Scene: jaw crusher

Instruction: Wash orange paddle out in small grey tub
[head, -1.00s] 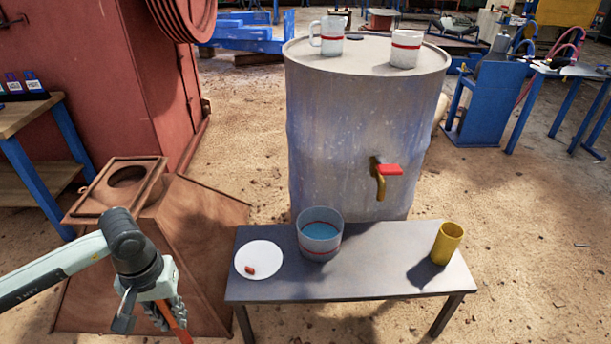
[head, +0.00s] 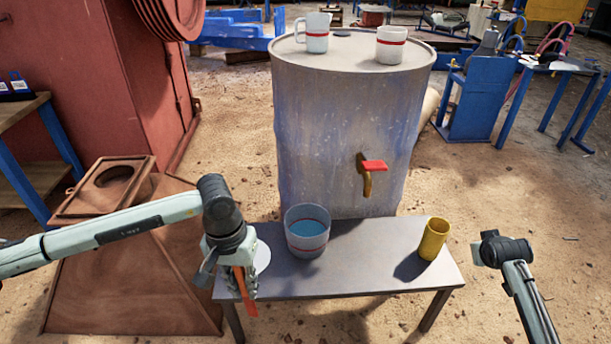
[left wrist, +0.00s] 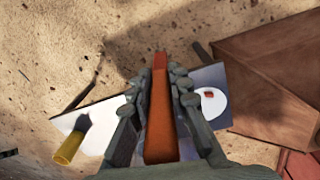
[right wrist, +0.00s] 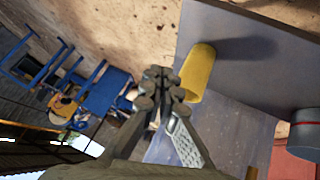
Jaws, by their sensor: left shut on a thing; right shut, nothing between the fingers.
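The small grey tub (head: 301,251) has a red band and holds blue water. It stands on the low metal bench. My left gripper (head: 241,282) is shut on the orange paddle (head: 247,300), which points downward. It is in front and to the left of the tub, apart from it, at the bench's front edge. The paddle also shows between the fingers in the left wrist view (left wrist: 160,110). My right gripper (right wrist: 160,85) is shut and empty, near the yellow cup in the right wrist view. In the head view its fingers do not show clearly.
The bench (head: 370,265) also holds a yellow cup (head: 434,240) at its right and a white plate (head: 262,255), partly hidden by my left gripper. A barrel (head: 335,140) with a red-handled tap (head: 373,166) stands behind. A rusty hopper (head: 140,260) is at left.

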